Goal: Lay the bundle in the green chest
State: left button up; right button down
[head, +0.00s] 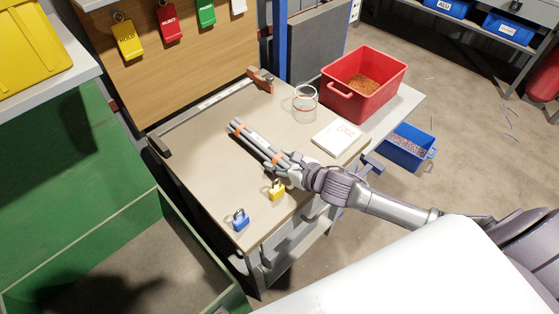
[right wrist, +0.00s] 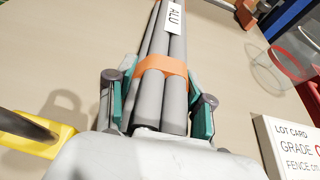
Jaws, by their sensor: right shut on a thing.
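The bundle (head: 254,143) is several long grey cables held by orange bands, with a white tag reading ALU in the right wrist view (right wrist: 149,103). It lies slantwise over the workbench; I cannot tell whether it touches the top. My right gripper (head: 285,166) is shut on its near end, and the right wrist view shows teal finger pads (right wrist: 160,105) on both sides of the cables near an orange band. The green chest (head: 203,240) stands open at the lower left, its shadowed floor showing bare. My left gripper is not in view.
On the workbench (head: 195,170) are a yellow padlock (head: 277,191), a blue padlock (head: 240,223), a glass jar (head: 305,105), a white lot card (head: 340,137) and a red bin (head: 365,85). A blue bin (head: 408,150) is at right. The bench's left part is mostly clear.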

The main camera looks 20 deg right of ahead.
jog(key=c, duration=0.7)
grip_release()
jog(key=shift+f, duration=0.1)
